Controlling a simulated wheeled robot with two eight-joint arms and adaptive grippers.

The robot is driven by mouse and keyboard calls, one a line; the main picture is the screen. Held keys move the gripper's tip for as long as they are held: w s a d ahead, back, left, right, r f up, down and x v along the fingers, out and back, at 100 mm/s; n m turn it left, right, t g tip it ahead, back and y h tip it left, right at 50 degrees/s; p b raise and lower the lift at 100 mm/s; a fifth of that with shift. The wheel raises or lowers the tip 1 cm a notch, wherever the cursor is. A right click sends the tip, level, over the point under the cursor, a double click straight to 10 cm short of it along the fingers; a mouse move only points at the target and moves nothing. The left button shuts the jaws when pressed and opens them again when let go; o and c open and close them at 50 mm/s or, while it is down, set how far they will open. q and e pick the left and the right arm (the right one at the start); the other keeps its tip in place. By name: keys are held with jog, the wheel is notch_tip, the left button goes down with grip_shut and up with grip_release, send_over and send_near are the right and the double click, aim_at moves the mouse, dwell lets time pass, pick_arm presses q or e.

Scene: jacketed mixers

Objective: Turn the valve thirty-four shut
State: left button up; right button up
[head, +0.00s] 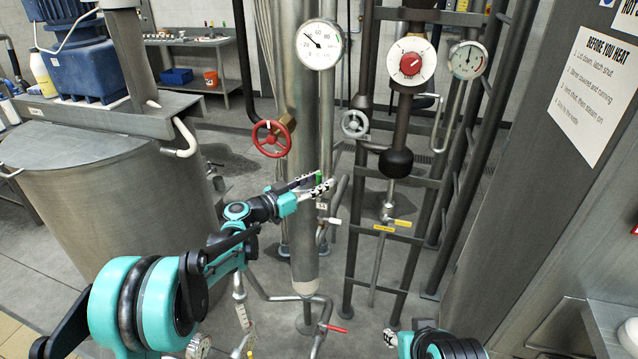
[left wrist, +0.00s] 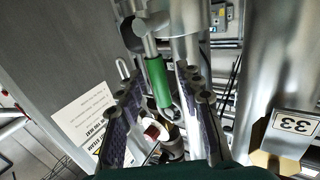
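A green lever handle (head: 318,177) shows beside the steel column in the head view, at the fingertips of my left gripper (head: 322,182). In the left wrist view the green handle (left wrist: 158,83) stands between the two fingers of my left gripper (left wrist: 157,88), which are apart. I see space beside it, and cannot tell whether either finger touches it. No number thirty-four is readable; a tag marked 33 (left wrist: 294,124) hangs at the right of the left wrist view. Only a tip of my right gripper (head: 391,339) shows at the bottom of the head view.
The steel column (head: 304,235) stands behind my left gripper, with a red handwheel (head: 271,138) and a gauge (head: 320,44) above. A large steel vessel (head: 110,215) stands at left.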

pick_arm(q)
jog(key=shift+w+d, duration=0.1)
grip_shut()
